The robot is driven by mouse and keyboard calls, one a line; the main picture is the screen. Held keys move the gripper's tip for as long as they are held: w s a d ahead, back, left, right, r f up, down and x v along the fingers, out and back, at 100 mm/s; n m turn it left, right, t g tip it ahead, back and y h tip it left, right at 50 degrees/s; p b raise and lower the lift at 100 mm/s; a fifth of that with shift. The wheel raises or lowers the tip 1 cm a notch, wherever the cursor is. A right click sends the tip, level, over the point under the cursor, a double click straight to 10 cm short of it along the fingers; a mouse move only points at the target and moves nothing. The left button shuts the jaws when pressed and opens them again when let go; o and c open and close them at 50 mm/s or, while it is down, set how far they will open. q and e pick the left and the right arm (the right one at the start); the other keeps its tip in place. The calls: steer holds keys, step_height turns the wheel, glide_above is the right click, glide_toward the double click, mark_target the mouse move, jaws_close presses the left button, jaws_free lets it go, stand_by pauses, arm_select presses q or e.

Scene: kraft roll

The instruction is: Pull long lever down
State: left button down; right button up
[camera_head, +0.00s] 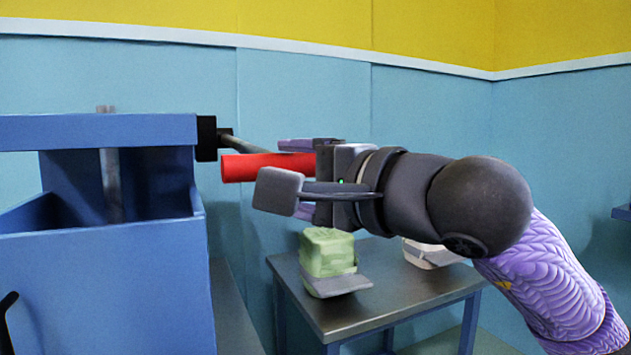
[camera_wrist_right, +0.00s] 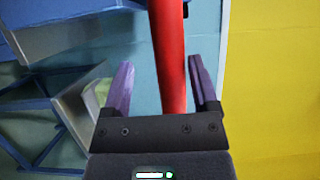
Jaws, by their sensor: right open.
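The long lever is a grey rod (camera_head: 255,146) with a red handle (camera_head: 243,167). It comes out of a black pivot block (camera_head: 206,138) on the right side of the blue machine (camera_head: 110,290). The red handle points right, roughly level. My right gripper (camera_head: 296,178) is at the handle, its jaws open and its fingers purple. In the right wrist view the handle (camera_wrist_right: 168,50) runs between the two spread fingers of the gripper (camera_wrist_right: 161,75), nearer the right one. The handle's far end is hidden behind the gripper. My left gripper is not in view.
A dark metal table (camera_head: 350,312) stands below my right arm. On it are a green block-like item (camera_head: 327,252) and a whitish item (camera_head: 430,254), partly hidden by my arm. A blue and yellow wall is behind. A blue ledge (camera_head: 622,212) shows at the far right.

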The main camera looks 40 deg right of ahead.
arm_select(q)
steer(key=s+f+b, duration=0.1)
steer(key=b, duration=0.1)
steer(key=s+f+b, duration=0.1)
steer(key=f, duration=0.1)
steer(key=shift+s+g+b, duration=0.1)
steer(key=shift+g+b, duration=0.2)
steer(key=shift+b, duration=0.1)
arm_select(e)
steer(key=s+d, duration=0.1)
steer(key=s, duration=0.8)
steer(key=shift+d, duration=0.2)
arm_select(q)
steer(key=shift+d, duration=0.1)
arm_select(e)
steer(key=shift+s, duration=0.1)
